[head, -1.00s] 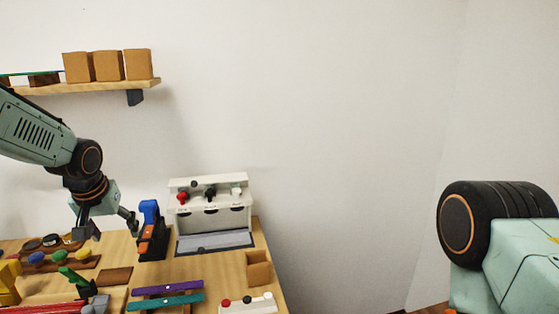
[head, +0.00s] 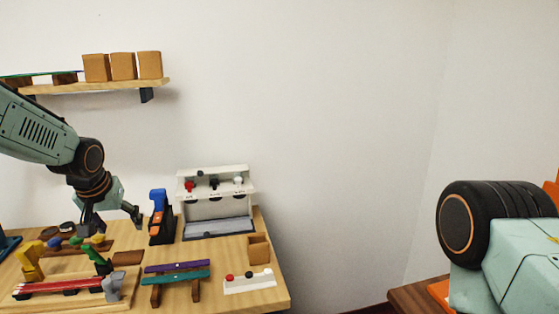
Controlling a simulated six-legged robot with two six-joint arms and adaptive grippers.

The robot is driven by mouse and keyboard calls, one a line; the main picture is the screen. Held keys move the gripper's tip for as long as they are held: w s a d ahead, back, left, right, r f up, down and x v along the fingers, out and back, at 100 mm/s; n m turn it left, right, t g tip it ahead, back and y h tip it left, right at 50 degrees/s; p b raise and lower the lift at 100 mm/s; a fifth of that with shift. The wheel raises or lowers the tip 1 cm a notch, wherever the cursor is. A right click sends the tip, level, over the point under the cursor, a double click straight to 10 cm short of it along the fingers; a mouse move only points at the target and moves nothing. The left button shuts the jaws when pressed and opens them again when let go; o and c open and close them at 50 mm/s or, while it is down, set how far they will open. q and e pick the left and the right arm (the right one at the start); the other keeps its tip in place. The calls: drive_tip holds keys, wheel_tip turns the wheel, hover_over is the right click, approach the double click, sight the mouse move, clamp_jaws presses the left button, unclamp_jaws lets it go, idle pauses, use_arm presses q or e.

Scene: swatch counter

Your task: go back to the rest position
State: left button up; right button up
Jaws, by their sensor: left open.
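My left gripper (head: 118,224) hangs over the back left part of the wooden counter (head: 220,297), its fingers spread wide and nothing between them. Its right finger is left of a blue and orange device (head: 160,220) that stands upright on the counter. A gap shows between that finger and the device. My right arm shows only as a dark wheel-like joint and a pale green link at the right edge. My right gripper is out of view.
A white dispenser (head: 215,205) stands at the back of the counter. Purple (head: 177,266) and teal (head: 175,277) strips lie on a rack in front. A small wooden box (head: 258,248) and a white block with knobs (head: 249,282) are at right. A shelf (head: 100,87) holds brown boxes.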

use_arm(q)
drive_tip(key=s+d+f+h+b, duration=0.1)
drive_tip(key=s+d+f, duration=0.25)
drive_tip(key=f, duration=0.25)
drive_tip(key=s+d+f+m+t+b, duration=0.1)
drive_tip(key=s+d+f, duration=0.25)
drive_tip(key=f, duration=0.25)
drive_tip(key=s+d+f+h+b, duration=0.1)
drive_tip(key=s+d+f, duration=0.1)
drive_tip(key=d+f, duration=0.35)
drive_tip(key=s+f+g+b, duration=0.2)
drive_tip(key=s+f, duration=0.5)
drive_tip(key=s, duration=0.4)
drive_tip(key=s+f+g+b, duration=0.2)
drive_tip(key=s+f, duration=0.5)
drive_tip(key=s, duration=0.5)
drive_tip(key=s+d+f+m+g+y+b, duration=0.1)
drive_tip(key=s+f+g+b, duration=0.1)
drive_tip(key=s+f, duration=0.6)
drive_tip(key=s, duration=0.4)
